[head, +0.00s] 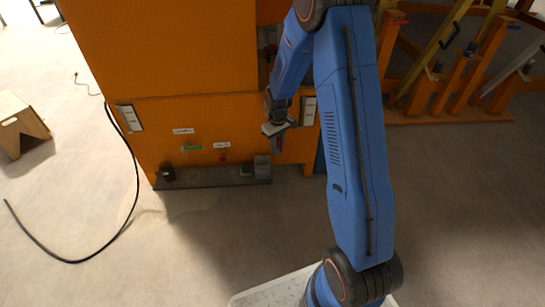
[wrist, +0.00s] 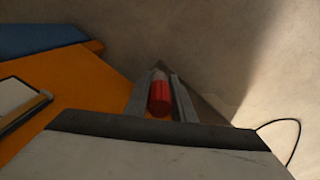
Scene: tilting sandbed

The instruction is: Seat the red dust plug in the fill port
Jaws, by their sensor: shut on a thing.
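The red dust plug (wrist: 159,98) shows in the wrist view as a short red cylinder with a paler far end. It sits between the two fingers of my gripper (wrist: 159,97), which is shut on it. In the head view my gripper (head: 277,144) hangs in front of the right part of the orange cabinet, above and right of the low ledge. The plug is too small to make out for certain there. I cannot pick out the fill port in either view.
The orange cabinet (head: 170,60) carries small labels and a small red thing (head: 223,156). The dark ledge (head: 210,177) below holds a dark round thing (head: 167,174) and a grey block (head: 262,167). A black hose (head: 137,185) curves over the floor at left. A wooden box (head: 18,125) stands far left.

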